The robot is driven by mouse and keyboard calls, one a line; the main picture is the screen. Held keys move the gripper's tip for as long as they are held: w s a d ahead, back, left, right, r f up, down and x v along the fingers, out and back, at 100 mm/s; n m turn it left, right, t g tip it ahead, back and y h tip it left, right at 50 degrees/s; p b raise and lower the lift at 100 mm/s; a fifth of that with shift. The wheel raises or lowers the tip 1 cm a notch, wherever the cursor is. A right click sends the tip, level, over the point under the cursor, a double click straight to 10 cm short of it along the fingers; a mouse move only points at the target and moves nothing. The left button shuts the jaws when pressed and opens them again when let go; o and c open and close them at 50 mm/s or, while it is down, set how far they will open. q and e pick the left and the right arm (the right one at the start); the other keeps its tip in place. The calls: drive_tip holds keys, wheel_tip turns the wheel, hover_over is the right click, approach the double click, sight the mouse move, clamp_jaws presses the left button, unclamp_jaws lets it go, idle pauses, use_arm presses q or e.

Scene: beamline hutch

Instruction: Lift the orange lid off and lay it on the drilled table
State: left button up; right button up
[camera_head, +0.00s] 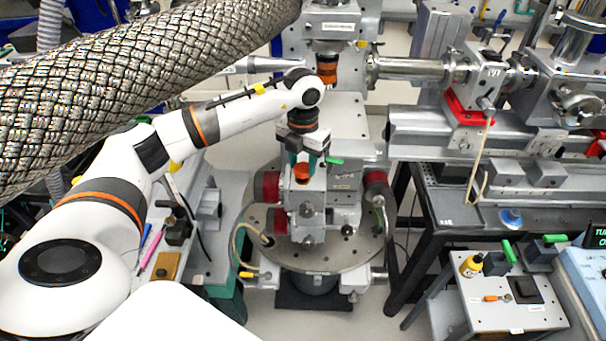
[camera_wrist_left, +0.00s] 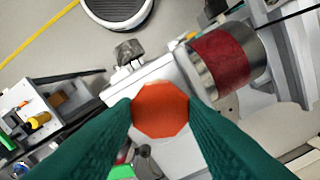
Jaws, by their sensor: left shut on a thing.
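The orange lid (camera_head: 302,174) is a small bright piece at the top of the grey motor stage (camera_head: 314,205). In the left wrist view the lid (camera_wrist_left: 160,110) shows as an orange, many-sided face between the fingertips. My left gripper (camera_head: 303,162) points down from above and is shut on the lid, its green fingers on either side. I cannot tell whether the lid still touches what is under it. A small grey table (camera_head: 530,318) stands at the lower right; I cannot make out clearly whether it is the drilled one. My right gripper is not in view.
The small table carries a yellow bottle (camera_head: 471,265), green-handled clamps (camera_head: 509,252) and a small orange-handled item (camera_head: 495,298). Red-ended motors (camera_head: 267,187) flank the stage. A steel beam pipe (camera_head: 415,69) crosses behind. A braided hose (camera_head: 130,85) fills the upper left.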

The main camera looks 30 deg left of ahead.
sight(303, 167)
use_arm(q)
drive_tip(key=shift+r+p, duration=1.55)
drive_tip(key=shift+r, duration=0.95)
